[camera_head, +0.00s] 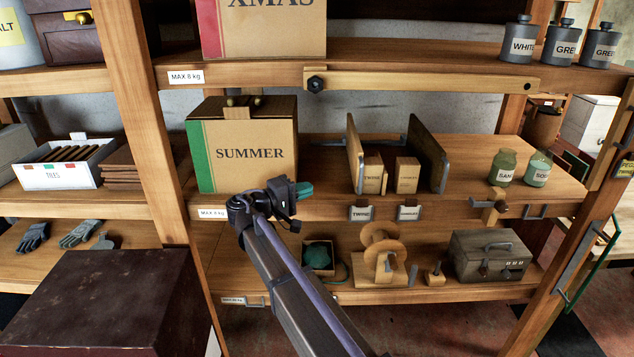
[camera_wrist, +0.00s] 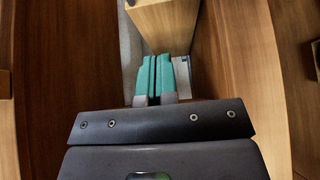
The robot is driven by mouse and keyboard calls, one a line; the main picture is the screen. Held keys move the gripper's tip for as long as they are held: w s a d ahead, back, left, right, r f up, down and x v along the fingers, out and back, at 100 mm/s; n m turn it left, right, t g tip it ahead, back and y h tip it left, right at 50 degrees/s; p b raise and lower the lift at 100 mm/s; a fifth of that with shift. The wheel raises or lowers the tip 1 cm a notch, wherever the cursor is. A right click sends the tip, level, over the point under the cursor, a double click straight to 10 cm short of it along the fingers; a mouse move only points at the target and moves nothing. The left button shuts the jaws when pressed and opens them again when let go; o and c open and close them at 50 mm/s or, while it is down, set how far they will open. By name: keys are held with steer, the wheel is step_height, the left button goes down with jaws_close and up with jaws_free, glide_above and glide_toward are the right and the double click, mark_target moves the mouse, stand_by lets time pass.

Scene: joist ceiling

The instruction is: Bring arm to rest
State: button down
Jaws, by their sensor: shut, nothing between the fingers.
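My gripper (camera_head: 304,191) is at the end of my arm, in front of the middle shelf, just below and right of the SUMMER box (camera_head: 250,155) in the head view. In the wrist view, its two teal fingers (camera_wrist: 155,76) lie together with nothing between them. My arm reaches up from the bottom of the head view. The SUMMER box is tan with a green left side and stands on the middle shelf. I cannot tell whether the gripper touches anything.
Right of the gripper, two upright dividers (camera_head: 427,152) hold small boxes. A wooden spool (camera_head: 382,252) and a grey toolbox (camera_head: 490,256) stand on the lower shelf. A wooden bar (camera_head: 420,84) crosses the upper shelf edge. A dark chest (camera_head: 105,300) fills the lower left.

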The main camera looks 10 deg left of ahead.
steer(key=s+d+f+m+g+y+p, duration=0.1)
steer(key=s+d+f+g+y, duration=0.2)
steer(key=s+d+f+g, duration=0.25)
steer(key=s+d+f+m+g+y+p, duration=0.25)
steer(key=s+d+f, duration=0.25)
steer(key=s+d, duration=0.3)
steer(key=s+d+m+g+y+p, duration=0.2)
steer(key=s+d, duration=0.4)
steer(key=d, duration=0.4)
steer(key=s+d+m+g+y+p, duration=0.1)
steer(key=s+d+y, duration=0.4)
steer(key=d, duration=0.5)
steer(key=shift+s+d+r+m+g+p, duration=0.25)
steer(key=shift+s+m+g+p, duration=0.15)
steer(key=shift+m+g, duration=0.6)
